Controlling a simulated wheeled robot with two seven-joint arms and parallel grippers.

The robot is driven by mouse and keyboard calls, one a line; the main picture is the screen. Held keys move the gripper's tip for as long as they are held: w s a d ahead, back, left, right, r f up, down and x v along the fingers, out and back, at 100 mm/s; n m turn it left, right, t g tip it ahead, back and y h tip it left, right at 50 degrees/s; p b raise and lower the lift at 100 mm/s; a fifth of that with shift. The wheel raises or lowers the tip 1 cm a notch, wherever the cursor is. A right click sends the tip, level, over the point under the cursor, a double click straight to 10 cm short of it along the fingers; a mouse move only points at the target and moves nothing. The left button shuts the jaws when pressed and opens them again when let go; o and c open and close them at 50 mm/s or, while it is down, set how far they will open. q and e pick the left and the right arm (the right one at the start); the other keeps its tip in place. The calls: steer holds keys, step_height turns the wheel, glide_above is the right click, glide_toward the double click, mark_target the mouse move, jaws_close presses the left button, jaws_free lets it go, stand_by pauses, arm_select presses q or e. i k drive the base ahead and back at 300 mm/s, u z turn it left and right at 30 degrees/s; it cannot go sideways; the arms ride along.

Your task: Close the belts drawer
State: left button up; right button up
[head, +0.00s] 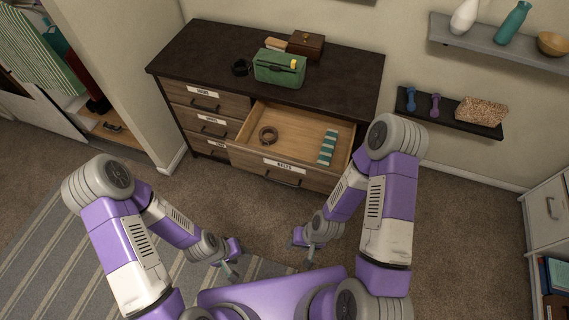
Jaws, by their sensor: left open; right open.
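The belts drawer (283,168) is the wide drawer on the right side of the dark-topped dresser (210,50). It is pulled out, and its front has a label reading BELTS and a dark handle. My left gripper (232,268) is open and empty, low in front of the dresser, apart from the drawer. My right gripper (309,256) is open and empty, below and in front of the drawer front, not touching it.
On the dresser top are a green bag (279,70), a brown box (306,46) and a dark coil (240,68). Smaller drawers (204,101) on the left look shut. A wall shelf (450,113) with dumbbells is at the right. Carpet (450,220) is clear at the right.

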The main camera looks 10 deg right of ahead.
mark_target(290, 161)
steer(key=z, duration=0.2)
steer(key=i, duration=0.25)
steer(key=u, duration=0.25)
steer(key=k, duration=1.15)
steer(key=z, duration=0.7)
steer(key=i, duration=1.2)
steer(key=z, duration=0.15)
